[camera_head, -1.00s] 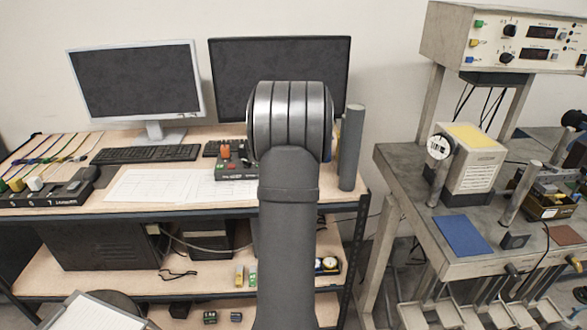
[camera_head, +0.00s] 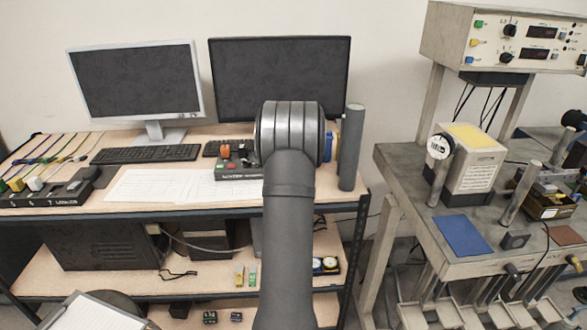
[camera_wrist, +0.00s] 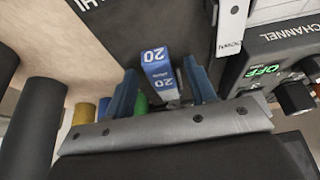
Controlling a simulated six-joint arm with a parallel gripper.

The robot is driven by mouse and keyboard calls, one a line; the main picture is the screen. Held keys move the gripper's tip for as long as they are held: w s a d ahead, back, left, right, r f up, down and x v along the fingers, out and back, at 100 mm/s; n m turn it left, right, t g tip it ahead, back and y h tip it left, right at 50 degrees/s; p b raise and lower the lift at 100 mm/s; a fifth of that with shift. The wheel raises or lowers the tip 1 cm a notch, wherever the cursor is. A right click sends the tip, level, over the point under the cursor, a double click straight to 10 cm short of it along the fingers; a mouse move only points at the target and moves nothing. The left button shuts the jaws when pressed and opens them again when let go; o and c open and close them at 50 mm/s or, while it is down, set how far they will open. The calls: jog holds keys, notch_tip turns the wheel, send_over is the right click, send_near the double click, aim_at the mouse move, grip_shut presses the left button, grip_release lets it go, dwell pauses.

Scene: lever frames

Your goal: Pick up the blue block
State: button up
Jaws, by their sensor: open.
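In the wrist view a blue block (camera_wrist: 160,72) with a white band and the number 20 shows between the two blue fingers of my gripper (camera_wrist: 160,66). The fingers are apart, with one on either side of the block. Gaps show beside it, and I cannot tell whether either finger touches it. The lower part of the block is hidden by the gripper body. In the head view my arm covers the gripper. A small blue patch (camera_head: 329,146) shows just right of the wrist; I cannot tell whether it is the block or a finger.
In the wrist view green (camera_wrist: 141,104) and yellow (camera_wrist: 103,108) pieces stand left of the block, with dark cylinders (camera_wrist: 38,112) beyond. A control box (camera_wrist: 285,70) with a lit display and knobs is close on the right. A grey post (camera_head: 351,148) stands at the desk's right end.

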grip_shut()
jog(key=shift+r, duration=0.1)
jog(key=shift+r, duration=0.5)
jog(key=s, duration=0.3)
jog(key=shift+s+r, duration=0.1)
jog(key=shift+s, duration=0.25)
notch_tip(320, 180, up, 14)
jog(key=w, duration=0.1)
dwell(0.4)
